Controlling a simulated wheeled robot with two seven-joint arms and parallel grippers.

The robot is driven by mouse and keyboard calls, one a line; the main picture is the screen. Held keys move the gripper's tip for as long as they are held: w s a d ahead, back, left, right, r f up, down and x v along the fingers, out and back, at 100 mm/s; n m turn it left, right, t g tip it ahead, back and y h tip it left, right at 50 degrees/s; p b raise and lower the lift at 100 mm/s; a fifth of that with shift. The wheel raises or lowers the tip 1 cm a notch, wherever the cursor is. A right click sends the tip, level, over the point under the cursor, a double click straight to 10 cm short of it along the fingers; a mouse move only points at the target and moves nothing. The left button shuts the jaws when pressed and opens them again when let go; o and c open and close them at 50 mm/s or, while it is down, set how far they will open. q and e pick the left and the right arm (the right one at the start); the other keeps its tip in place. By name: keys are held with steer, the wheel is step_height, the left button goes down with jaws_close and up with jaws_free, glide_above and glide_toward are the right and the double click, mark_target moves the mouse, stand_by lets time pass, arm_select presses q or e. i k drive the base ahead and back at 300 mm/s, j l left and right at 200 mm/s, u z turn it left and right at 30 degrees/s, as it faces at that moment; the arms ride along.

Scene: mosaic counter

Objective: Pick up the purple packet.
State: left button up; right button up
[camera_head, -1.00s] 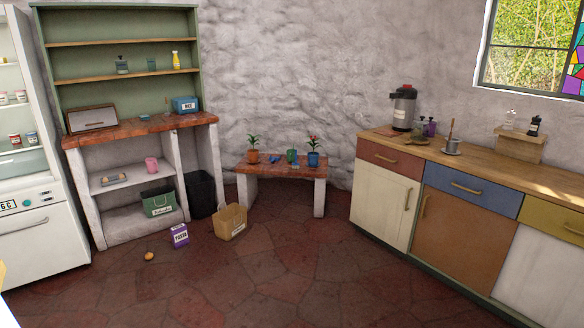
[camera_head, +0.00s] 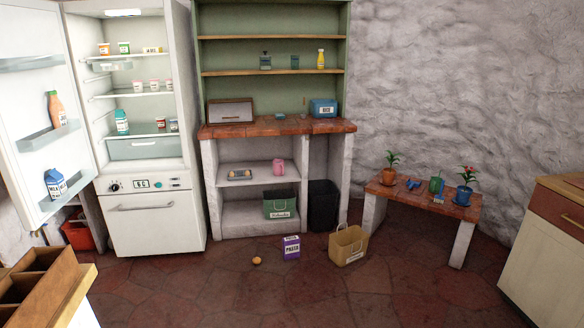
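The purple packet (camera_head: 291,247) is a small box with a white label. It stands upright on the dark red stone floor, in front of the shelf unit and left of a tan paper bag. A small orange-brown round thing (camera_head: 257,261) lies on the floor to its left. Neither of my grippers shows in the head view, so I cannot see their state.
The tan bag (camera_head: 348,246) and a black bin (camera_head: 323,205) stand close to the packet. An open fridge (camera_head: 152,217) is at the left, with a wooden tray (camera_head: 45,290) at the near left. A low bench (camera_head: 425,199) is at the right. The floor in front is clear.

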mark_target(291, 246)
steer(key=i+j+u, duration=0.2)
steer(key=i, duration=1.7)
steer(key=l, duration=0.1)
